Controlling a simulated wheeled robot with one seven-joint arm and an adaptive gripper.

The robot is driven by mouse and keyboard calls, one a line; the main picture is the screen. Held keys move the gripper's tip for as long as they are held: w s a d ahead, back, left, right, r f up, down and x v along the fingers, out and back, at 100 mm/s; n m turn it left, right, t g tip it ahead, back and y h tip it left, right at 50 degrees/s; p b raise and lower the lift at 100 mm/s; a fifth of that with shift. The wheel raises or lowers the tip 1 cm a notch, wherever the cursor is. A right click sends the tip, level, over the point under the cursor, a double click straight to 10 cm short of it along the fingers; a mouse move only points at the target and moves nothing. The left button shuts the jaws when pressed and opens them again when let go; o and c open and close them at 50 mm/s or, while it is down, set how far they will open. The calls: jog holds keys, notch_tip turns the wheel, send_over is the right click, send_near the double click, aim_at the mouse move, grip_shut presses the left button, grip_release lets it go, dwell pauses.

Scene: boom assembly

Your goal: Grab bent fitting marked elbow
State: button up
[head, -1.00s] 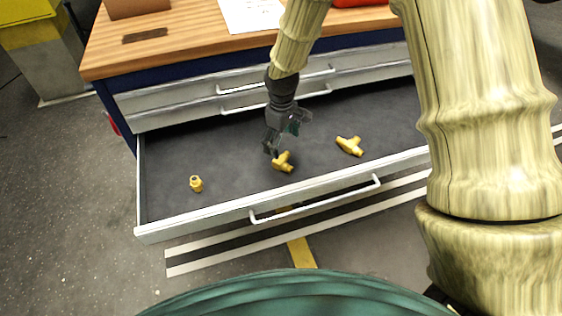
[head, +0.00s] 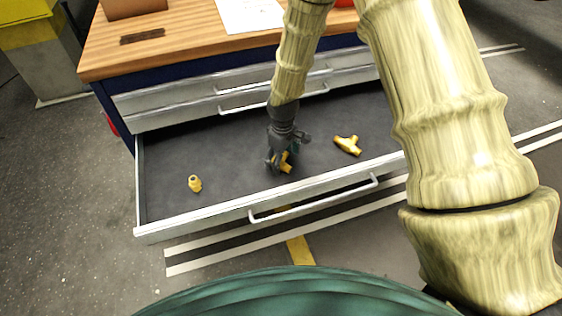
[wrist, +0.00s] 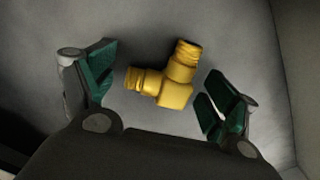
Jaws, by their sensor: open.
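The bent fitting (wrist: 172,78) is a yellow brass elbow with two threaded ends, lying on the drawer floor. It shows in the head view (head: 286,166), partly hidden by my gripper (head: 281,160). In the wrist view my gripper (wrist: 157,92) is open, with green finger pads to the left and right of the elbow. The elbow sits between the pads with a gap on each side, and nothing is held. No marking can be read on it.
The open drawer (head: 232,165) has a dark floor and a raised front edge. A straight brass fitting (head: 195,183) lies at its left, and a tee-shaped brass fitting (head: 347,145) lies to the right of my gripper. The wooden worktop (head: 190,45) is behind.

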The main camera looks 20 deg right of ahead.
jog(key=c, duration=1.2)
jog(key=shift+r, duration=0.2)
